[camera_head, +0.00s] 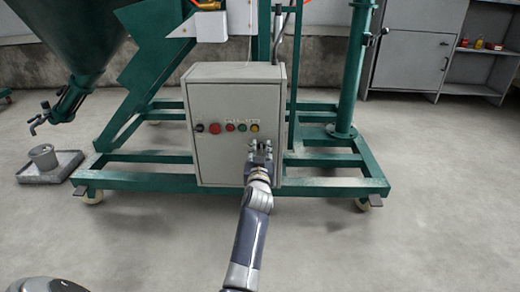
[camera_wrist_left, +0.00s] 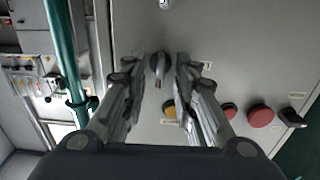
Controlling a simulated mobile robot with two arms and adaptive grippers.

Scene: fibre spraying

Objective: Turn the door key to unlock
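My left gripper (camera_head: 260,148) is in front of the door's right side, below the yellow button (camera_head: 254,128). In the left wrist view the gripper (camera_wrist_left: 158,68) is open, with a finger on each side of a dark knob-like piece (camera_wrist_left: 158,63). A gap shows on both sides of it. A small silver piece on a dark round base (camera_wrist_left: 165,4) is cut off at the top edge. I cannot tell which of these is the key. My right gripper is not in view.
The wrist view also shows a large red button (camera_wrist_left: 260,116) and a black switch (camera_wrist_left: 291,118) on the door. A green frame (camera_head: 330,183) on casters surrounds the cabinet. A metal can (camera_head: 43,157) stands on a tray at left. The floor in front is clear.

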